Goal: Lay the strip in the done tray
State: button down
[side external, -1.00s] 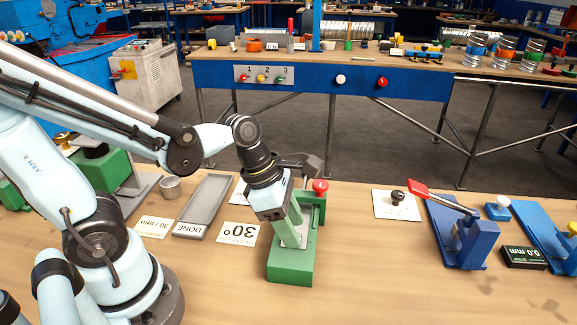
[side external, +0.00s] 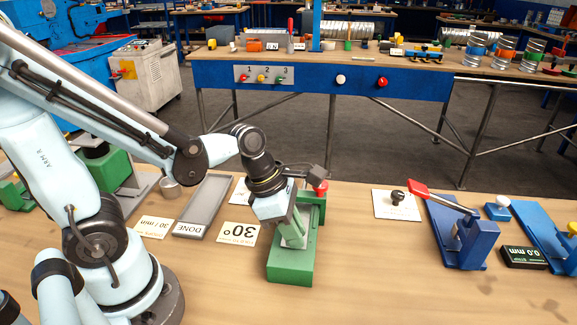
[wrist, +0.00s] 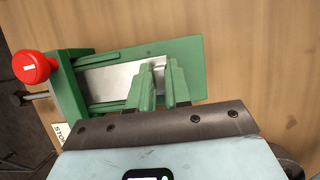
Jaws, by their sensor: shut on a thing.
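The strip (wrist: 110,78) is a flat silver piece lying along the top of the green fixture (wrist: 190,60) in the wrist view. The fixture (side external: 290,266) also shows in the side view, below my gripper. My gripper (wrist: 162,68) has green fingers shut on the strip near the fixture's middle. In the side view, my gripper (side external: 292,236) reaches down onto the fixture, and the fingers hide most of the strip. The done tray (side external: 190,233) is a shallow grey tray, empty, left of the fixture with a DONE label at its near end.
A red knob (wrist: 35,67) stands at the fixture's end.

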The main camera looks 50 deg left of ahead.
jog(key=c, duration=1.6)
grip_release()
jog(key=shift+c, duration=0.2)
grip_shut()
jog(key=shift+s+d+r, duration=0.15)
jog(key=shift+s+d, duration=2.35)
jog(key=shift+r, duration=0.1)
notch_tip(320, 180, up, 7)
